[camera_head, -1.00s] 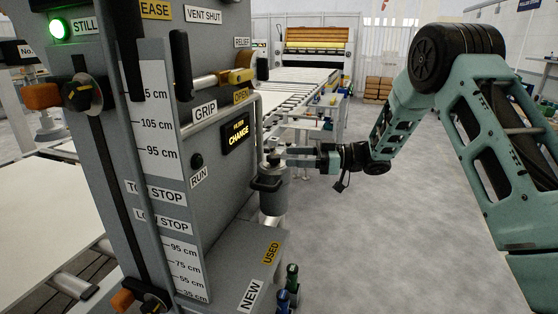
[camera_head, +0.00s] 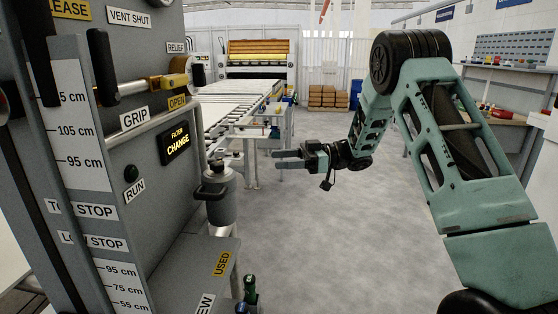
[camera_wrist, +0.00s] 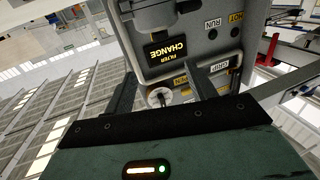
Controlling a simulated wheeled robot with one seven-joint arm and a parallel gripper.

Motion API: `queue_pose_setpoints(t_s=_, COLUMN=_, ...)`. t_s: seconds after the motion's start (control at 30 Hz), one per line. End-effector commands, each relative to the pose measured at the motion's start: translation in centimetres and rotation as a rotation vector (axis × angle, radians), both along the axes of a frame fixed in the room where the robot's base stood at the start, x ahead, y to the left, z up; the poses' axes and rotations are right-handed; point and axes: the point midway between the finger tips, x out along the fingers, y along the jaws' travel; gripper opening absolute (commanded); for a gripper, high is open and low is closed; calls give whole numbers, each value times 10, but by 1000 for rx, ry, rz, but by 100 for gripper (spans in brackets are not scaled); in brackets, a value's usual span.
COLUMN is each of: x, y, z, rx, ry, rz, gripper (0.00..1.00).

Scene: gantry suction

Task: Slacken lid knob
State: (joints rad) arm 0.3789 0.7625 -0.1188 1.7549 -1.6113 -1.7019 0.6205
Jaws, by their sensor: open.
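The grey filter canister (camera_head: 221,198) with a dark handle stands upright at the right side of the grey machine column. Its small lid knob (camera_head: 217,160) sits on top. My gripper (camera_head: 275,160) is to the right of the canister at about knob height, its fingers pointing left, with a visible gap between them and the knob. In the wrist view my gripper (camera_wrist: 162,85) has its two fingers apart with nothing held. A small round pale part (camera_wrist: 160,97) shows between them; I cannot tell for sure whether it is the knob.
The column carries a lit FILTER CHANGE display (camera_head: 175,143) and a RUN button (camera_head: 131,174). A shelf marked USED (camera_head: 221,263) lies below the canister, with small bottles (camera_head: 249,291) beside it. A roller conveyor (camera_head: 235,110) stands behind. The floor to the right is open.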

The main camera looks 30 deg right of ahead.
Motion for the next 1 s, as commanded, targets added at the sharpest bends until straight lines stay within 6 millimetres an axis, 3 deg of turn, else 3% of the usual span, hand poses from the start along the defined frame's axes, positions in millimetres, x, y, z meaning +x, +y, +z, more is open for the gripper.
queue_pose_setpoints(t_s=0.23, x=-17, y=4, z=4, rx=53, ry=-28, rz=-202, gripper=56)
queue_pose_setpoints(t_s=0.5, x=-54, y=30, z=3, rx=13, ry=-5, rz=-386, gripper=56)
queue_pose_setpoints(t_s=0.6, x=-59, y=36, z=2, rx=0, ry=1, rz=-399, gripper=56)
queue_pose_setpoints(t_s=0.77, x=-49, y=48, z=2, rx=-2, ry=0, rz=-397, gripper=56)
queue_pose_setpoints(t_s=1.0, x=-17, y=83, z=3, rx=0, ry=1, rz=-396, gripper=56)
